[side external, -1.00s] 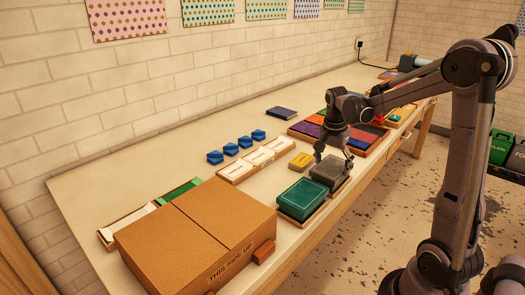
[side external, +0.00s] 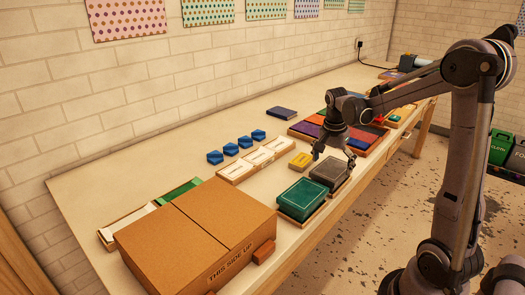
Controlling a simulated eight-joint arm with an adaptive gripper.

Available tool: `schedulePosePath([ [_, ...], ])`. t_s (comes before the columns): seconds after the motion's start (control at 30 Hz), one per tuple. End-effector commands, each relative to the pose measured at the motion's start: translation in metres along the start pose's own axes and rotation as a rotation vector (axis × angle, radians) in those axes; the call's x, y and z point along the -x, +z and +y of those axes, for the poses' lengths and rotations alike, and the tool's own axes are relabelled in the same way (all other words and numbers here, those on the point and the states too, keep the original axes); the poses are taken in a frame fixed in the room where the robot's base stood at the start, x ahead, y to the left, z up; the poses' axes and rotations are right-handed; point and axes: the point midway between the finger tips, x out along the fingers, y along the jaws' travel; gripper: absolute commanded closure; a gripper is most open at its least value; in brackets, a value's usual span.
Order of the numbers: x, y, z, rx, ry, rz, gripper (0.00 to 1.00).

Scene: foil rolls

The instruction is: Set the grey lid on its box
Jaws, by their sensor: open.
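The dark grey lid (side external: 329,173) lies flat, beside the green-topped box (side external: 301,199) near the table's front edge. A light brown edge shows under the grey piece; I cannot make out how much of its box is below it. My gripper (side external: 334,158) is open and empty. It points down just above the lid's far part, with one finger toward each side. It looks clear of the lid, though the gap is small in this view.
A yellow block (side external: 300,160) lies close by on the left. White boxes (side external: 260,156) and several blue pieces (side external: 231,149) sit farther left. A tray of coloured panels (side external: 362,136) is behind my gripper. A large cardboard box (side external: 195,235) fills the near left.

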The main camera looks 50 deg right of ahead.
Motion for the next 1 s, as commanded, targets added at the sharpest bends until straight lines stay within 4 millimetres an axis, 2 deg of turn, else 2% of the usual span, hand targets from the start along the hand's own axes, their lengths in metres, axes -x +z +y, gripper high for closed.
schedulePosePath([
  [0.17, 0.021, 0.0, 0.0, 0.0, 0.0, 0.0, 0.0],
  [0.6, 0.094, 0.001, 0.0, 0.002, 0.0, 0.0, 0.0],
  [0.87, 0.115, 0.001, 0.0, 0.004, -0.001, 0.0, 0.0],
  [1.0, 0.119, 0.017, 0.0, 0.087, -0.034, 0.009, 0.0],
])
